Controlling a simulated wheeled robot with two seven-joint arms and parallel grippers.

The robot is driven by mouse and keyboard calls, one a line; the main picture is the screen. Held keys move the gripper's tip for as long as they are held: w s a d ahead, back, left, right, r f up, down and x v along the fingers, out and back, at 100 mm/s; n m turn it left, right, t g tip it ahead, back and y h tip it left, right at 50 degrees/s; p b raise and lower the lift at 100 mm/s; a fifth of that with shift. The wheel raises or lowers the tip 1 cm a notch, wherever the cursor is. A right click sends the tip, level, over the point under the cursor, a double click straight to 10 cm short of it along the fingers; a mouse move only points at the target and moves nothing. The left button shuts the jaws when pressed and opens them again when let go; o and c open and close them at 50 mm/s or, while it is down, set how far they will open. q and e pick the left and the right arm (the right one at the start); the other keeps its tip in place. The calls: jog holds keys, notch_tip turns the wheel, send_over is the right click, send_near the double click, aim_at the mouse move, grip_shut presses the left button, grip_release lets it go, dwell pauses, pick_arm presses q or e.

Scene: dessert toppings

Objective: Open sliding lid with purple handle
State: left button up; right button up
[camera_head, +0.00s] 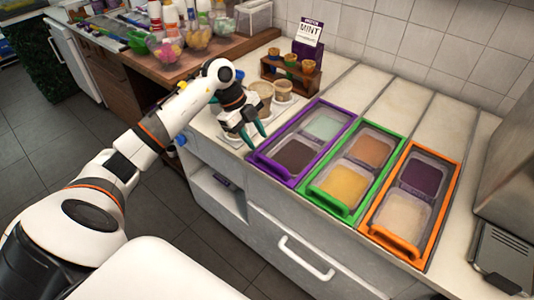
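The purple-framed container (333,149) is set in the counter, the leftmost of three. Its purple handle (271,167) is at the near end. A dark brown topping shows in its near part and a pale mint one in its far part. The lid seems see-through, and I cannot tell clearly how far it covers the container. My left gripper (254,137) has teal fingertips, apart and pointing down, with nothing visible between them. It is just left of and above the purple handle, apparently apart from it. My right gripper is not in view.
Green-framed (369,200) and orange-framed (430,243) containers lie to the right. Cups (261,94) stand behind my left gripper, near a wooden cone rack (299,75) and a mint sign (309,33). A grey metal appliance (503,254) is at far right. The counter's front edge runs below the handles.

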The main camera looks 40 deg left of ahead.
aim_at(269, 160)
pick_arm(q)
jog(key=p+x, duration=0.1)
jog(key=x, duration=0.7)
jog(key=shift+c, duration=0.3)
grip_shut()
